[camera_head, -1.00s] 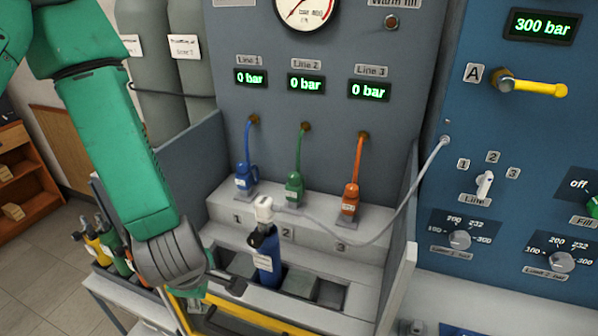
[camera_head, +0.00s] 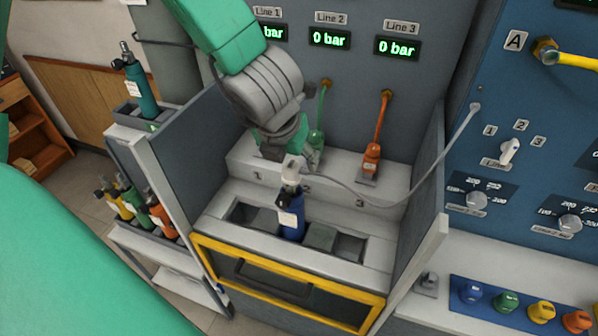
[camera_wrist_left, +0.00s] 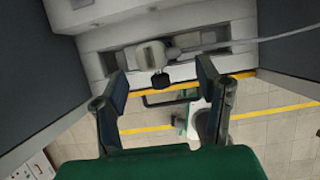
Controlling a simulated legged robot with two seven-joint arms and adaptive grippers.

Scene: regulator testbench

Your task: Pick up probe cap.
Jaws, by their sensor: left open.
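The white probe cap (camera_head: 291,168) sits on top of an upright blue cylinder (camera_head: 291,217) in the bench recess. A grey cable runs from it to the blue panel on the right. In the left wrist view the probe cap (camera_wrist_left: 152,54) lies ahead, between the two fingers. My left gripper (camera_head: 290,145) is open and empty, just behind and above the cap in the head view. The wrist view shows its dark fingers (camera_wrist_left: 161,72) spread on either side, with no clear contact. My right gripper is not in view.
Side walls flank the bench, including the left wall (camera_head: 185,145). A yellow-framed drawer (camera_head: 244,287) is below the recess. Green (camera_head: 316,140) and orange (camera_head: 372,157) connectors hang behind. Several coloured cylinders stand in a rack (camera_head: 140,240) at left. Coloured knobs sit at lower right.

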